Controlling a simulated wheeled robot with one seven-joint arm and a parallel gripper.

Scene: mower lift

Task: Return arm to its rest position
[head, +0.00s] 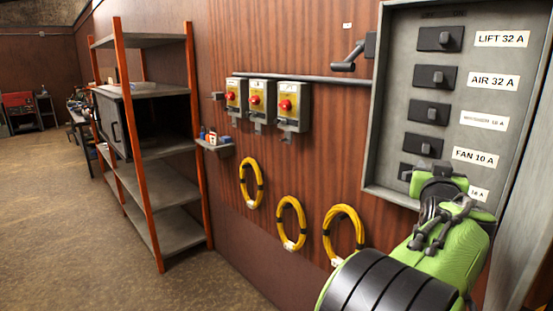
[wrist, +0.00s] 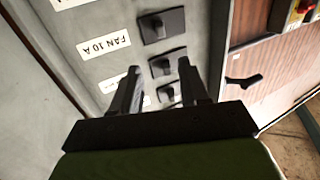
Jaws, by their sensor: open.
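My gripper (wrist: 160,90) is open and empty in the wrist view, its two dark fingers apart in front of the breaker panel. In the head view my green arm reaches from the lower right, and my gripper (head: 437,172) is by the lowest switches of the grey breaker panel (head: 400,100). The panel holds a column of dark switches with white labels such as LIFT 32 A, AIR 32 A and FAN 10 A. The lowest switch and its label are partly hidden by my gripper. I cannot tell whether the fingers touch the panel.
Three yellow-grey boxes with red knobs (head: 286,104) hang on the wood wall left of the panel. Yellow cable coils (head: 291,222) hang below them. A small wall shelf (head: 216,145) and an orange-post shelf rack (head: 160,150) stand further left. The floor (head: 60,230) at left is clear.

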